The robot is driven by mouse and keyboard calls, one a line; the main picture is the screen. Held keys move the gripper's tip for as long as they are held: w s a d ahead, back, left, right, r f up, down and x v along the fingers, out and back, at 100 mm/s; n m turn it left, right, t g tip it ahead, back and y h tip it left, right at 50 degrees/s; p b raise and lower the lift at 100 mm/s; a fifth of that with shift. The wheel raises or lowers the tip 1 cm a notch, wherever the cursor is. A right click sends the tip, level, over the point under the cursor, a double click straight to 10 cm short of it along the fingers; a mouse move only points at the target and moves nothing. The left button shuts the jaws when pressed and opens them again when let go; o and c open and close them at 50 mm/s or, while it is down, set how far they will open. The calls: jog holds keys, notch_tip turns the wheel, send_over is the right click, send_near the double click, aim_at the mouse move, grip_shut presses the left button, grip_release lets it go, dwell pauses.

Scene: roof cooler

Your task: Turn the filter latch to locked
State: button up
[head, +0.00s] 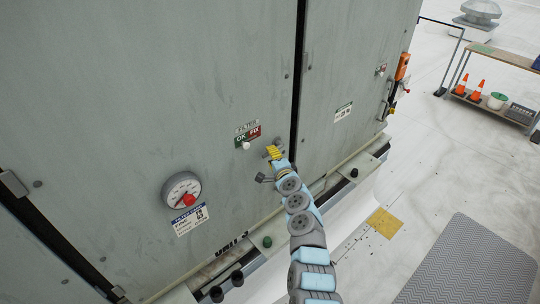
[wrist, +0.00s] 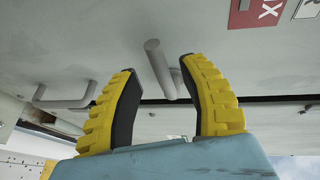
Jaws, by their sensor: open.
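The lever is mostly hidden by the gripper in the head view. Its locked or unlocked marking is not readable.
A bent grey handle (head: 264,179) is just below the gripper; it also shows in the wrist view (wrist: 65,102). A round gauge (head: 181,190) is at lower left. A dark door seam (head: 298,70) runs to the right.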

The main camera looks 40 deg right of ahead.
jog(key=shift+b+x, duration=0.9)
jog(key=shift+x, duration=0.15)
jog(key=shift+w+d, duration=0.1)
jog(key=shift+w, duration=0.2)
grip_shut()
